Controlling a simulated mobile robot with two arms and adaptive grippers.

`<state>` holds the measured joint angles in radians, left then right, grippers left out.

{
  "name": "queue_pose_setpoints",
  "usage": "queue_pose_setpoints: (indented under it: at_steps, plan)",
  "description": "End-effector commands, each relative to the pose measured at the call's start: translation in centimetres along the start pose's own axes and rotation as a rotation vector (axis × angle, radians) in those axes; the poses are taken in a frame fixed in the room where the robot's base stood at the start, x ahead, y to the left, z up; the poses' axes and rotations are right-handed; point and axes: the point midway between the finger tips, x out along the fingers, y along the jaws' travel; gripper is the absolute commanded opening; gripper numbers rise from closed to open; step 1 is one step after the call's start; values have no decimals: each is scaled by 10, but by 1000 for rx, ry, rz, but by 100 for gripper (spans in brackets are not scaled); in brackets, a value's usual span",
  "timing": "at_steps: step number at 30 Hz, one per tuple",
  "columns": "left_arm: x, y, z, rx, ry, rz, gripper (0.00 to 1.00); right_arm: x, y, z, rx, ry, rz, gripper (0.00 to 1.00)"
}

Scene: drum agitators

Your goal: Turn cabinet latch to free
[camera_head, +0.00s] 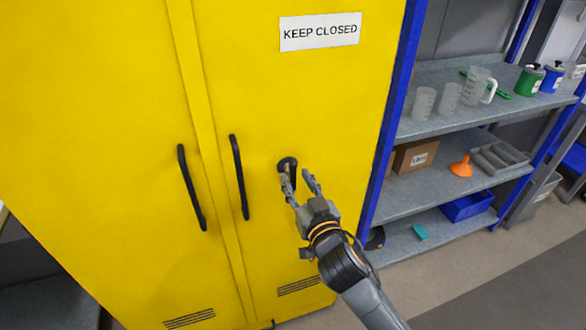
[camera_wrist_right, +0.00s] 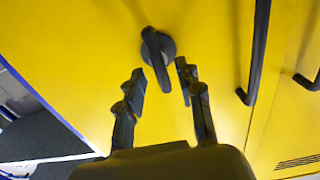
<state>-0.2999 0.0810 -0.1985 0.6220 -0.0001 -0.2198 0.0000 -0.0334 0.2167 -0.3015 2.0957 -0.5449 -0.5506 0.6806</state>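The yellow cabinet (camera_head: 285,100) has two doors with black bar handles. The black latch (camera_head: 287,164) is a round base with a lever on the right door, right of the handles. In the right wrist view the latch (camera_wrist_right: 157,47) shows with its lever pointing down between the fingertips. My right gripper (camera_head: 299,181) is at the latch; its fingers are apart, one on either side of the lever's end. It also shows in the right wrist view (camera_wrist_right: 160,88), open, with nothing visibly gripped. I cannot tell whether either finger touches the lever. My left gripper is not in view.
A blue-framed shelf (camera_head: 455,120) stands right of the cabinet, with beakers, a jug (camera_head: 480,84), a cardboard box (camera_head: 415,156), an orange funnel (camera_head: 461,166) and a blue bin (camera_head: 467,206). A black handle (camera_head: 239,177) is left of the latch. Floor is free at lower right.

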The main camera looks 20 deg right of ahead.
Motion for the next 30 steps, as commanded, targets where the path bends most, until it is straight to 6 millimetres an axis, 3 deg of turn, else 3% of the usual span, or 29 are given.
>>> queue_pose_setpoints:
  at_steps: [6, 17, 18, 23, 30]
  plan:
    - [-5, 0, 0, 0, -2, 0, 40, 27, 0, -1, -1, 0, 0, 36]
    - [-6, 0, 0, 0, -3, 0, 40, 33, 0, 0, 1, 0, 0, 36]
    - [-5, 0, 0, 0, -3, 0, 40, 33, 0, 0, 1, 0, 0, 34]
    - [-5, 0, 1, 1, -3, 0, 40, 33, 0, 0, 1, 0, 0, 1]
    - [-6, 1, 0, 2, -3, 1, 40, 33, 0, 0, -2, 0, 0, 0]
